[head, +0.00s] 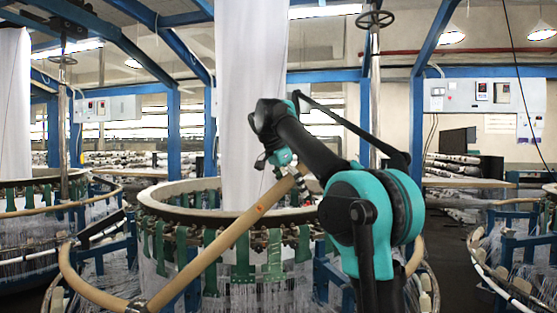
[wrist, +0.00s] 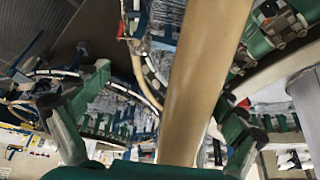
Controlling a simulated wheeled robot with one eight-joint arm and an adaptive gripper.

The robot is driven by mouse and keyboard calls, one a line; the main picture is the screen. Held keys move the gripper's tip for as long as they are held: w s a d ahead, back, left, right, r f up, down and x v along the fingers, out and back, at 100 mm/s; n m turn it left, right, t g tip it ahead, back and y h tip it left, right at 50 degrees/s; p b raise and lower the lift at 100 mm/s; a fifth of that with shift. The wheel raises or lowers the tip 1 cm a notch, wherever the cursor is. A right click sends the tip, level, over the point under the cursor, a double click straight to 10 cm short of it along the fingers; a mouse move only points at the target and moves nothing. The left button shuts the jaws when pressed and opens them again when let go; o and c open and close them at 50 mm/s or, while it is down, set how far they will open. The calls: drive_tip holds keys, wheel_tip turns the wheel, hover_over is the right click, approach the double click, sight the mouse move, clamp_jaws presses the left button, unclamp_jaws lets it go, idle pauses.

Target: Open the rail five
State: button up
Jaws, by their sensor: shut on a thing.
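A tan curved rail (head: 225,240) rises diagonally from the lower left of the head view, tilted up in front of the loom ring. Its raised end is at my gripper (head: 297,182), in front of the white fabric column. In the wrist view the rail (wrist: 203,85) runs from top to bottom between the green fingers of my gripper (wrist: 160,125). My gripper is shut on the rail. The exact finger contact is hard to see. No number is readable on the rail, so I cannot tell that it is rail five.
The circular loom (head: 243,270) with green straps and many threads stands behind the rail. White fabric (head: 236,100) hangs above it. Other looms stand at left and right. Blue posts (head: 417,130) and a control box (head: 485,95) are behind.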

drive_tip(key=shift+o, duration=0.4)
drive_tip(key=shift+s+d+v, duration=0.1)
drive_tip(key=shift+s+v, duration=0.05)
drive_tip(key=shift+v, duration=0.65)
drive_tip(key=shift+s+d+v, duration=0.1)
drive_tip(key=shift+v, duration=0.65)
drive_tip(key=shift+s+d+v, duration=0.1)
drive_tip(key=shift+s+v, duration=0.05)
drive_tip(key=shift+v, duration=0.65)
drive_tip(key=shift+s+a+r, duration=0.15)
drive_tip(key=shift+s+r, duration=0.45)
drive_tip(key=shift+r, duration=0.2)
drive_tip(key=c, duration=0.3)
approach(290, 177)
drive_tip(key=shift+s+f, duration=1)
drive_tip(key=shift+s, duration=0.3)
drive_tip(key=shift+c, duration=0.2)
